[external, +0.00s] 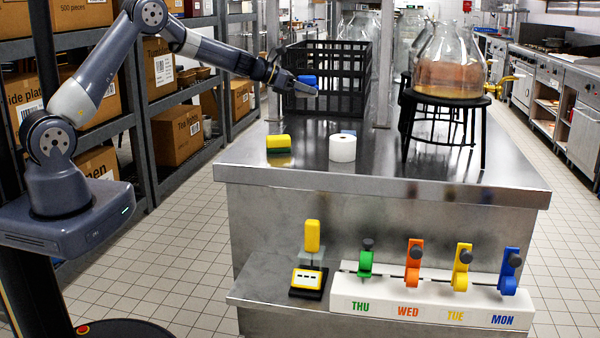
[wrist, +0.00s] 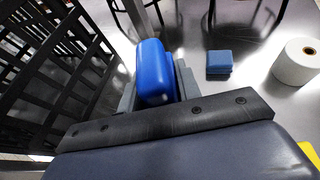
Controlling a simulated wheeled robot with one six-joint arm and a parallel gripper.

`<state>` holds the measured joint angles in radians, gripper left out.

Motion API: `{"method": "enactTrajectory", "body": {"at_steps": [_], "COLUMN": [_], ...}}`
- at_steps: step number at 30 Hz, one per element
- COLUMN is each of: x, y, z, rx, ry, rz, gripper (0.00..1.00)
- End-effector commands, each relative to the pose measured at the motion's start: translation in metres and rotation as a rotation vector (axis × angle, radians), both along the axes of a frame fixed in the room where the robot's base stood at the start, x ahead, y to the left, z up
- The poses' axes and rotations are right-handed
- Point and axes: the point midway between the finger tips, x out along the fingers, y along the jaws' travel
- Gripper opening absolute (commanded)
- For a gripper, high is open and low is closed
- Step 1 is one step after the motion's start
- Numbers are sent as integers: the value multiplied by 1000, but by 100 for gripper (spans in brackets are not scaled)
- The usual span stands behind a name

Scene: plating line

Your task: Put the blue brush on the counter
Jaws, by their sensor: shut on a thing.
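The blue brush (external: 308,80) is held in my gripper (external: 304,87), beside the black crate. In the wrist view the brush (wrist: 153,72) shows as a rounded blue block between the two grey fingers of my gripper (wrist: 156,84). Its underside is hidden. The counter (external: 260,165) is a bare steel top; it also shows in the wrist view (wrist: 262,90). The brush is held above the counter's far left part, apart from its surface.
The black slatted crate (external: 345,72) stands close by. A glass jar (external: 450,65) stands on a black stand at right.

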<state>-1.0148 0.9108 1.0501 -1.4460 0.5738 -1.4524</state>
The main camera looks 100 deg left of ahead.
Motion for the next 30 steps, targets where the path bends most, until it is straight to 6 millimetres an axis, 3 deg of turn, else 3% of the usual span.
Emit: {"method": "enactTrajectory", "body": {"at_steps": [12, 22, 30], "x": [0, 0, 0], "y": [-1, -1, 0], "z": [-67, -106, -113], "rx": [-3, -3, 1], "ry": [1, 1, -1], "rz": [1, 0, 0], "gripper": [9, 9, 9]}}
